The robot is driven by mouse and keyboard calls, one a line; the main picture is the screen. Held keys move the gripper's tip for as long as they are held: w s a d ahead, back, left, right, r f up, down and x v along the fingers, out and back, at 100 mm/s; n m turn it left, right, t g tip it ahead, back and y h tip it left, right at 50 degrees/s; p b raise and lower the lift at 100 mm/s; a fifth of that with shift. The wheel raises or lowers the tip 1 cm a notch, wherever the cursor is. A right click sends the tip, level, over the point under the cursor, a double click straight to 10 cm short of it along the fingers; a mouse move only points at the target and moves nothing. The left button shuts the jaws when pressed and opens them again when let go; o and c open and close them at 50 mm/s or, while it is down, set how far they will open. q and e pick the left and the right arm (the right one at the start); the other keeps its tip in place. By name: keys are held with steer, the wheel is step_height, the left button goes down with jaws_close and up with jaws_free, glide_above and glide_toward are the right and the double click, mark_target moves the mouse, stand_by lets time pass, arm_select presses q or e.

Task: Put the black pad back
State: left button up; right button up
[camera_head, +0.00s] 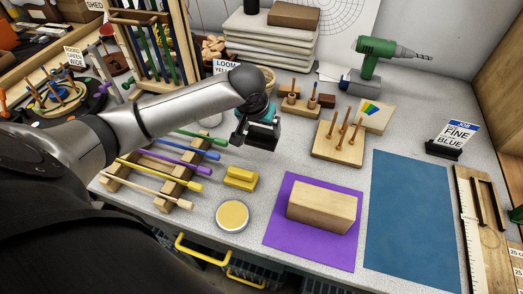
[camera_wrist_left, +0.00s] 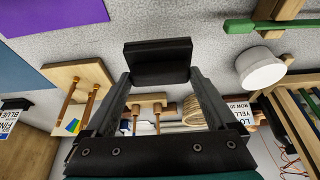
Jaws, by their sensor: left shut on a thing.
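My left gripper (camera_head: 257,132) hangs over the bench, to the right of the rack of coloured rods. The left wrist view shows its two fingers (camera_wrist_left: 160,84) shut on the black pad (camera_wrist_left: 157,62), a dark flat-sided block held crosswise at the fingertips. The pad looks clear of the bench. In the head view the pad is hard to tell from the dark gripper. My right gripper is not in view.
A yellow block (camera_head: 240,178) and round yellow tin (camera_head: 232,215) lie in front. A wooden block (camera_head: 322,206) rests on a purple sheet (camera_head: 285,242), beside a blue sheet (camera_head: 411,220). A pegged board (camera_head: 338,153) stands right of my gripper. Rods on a rack (camera_head: 115,182) lie left.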

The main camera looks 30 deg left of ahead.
mark_target(261, 136)
arm_select(q)
step_height(261, 136, down, 4)
steer(key=shift+r, duration=0.2)
step_height(261, 136, down, 4)
steer(key=shift+f+b, duration=0.1)
steer(key=shift+b, duration=0.7)
steer(key=shift+f, duration=0.1)
steer(key=shift+f, duration=0.15)
steer(key=o, duration=0.9)
steer(key=shift+c, duration=0.2)
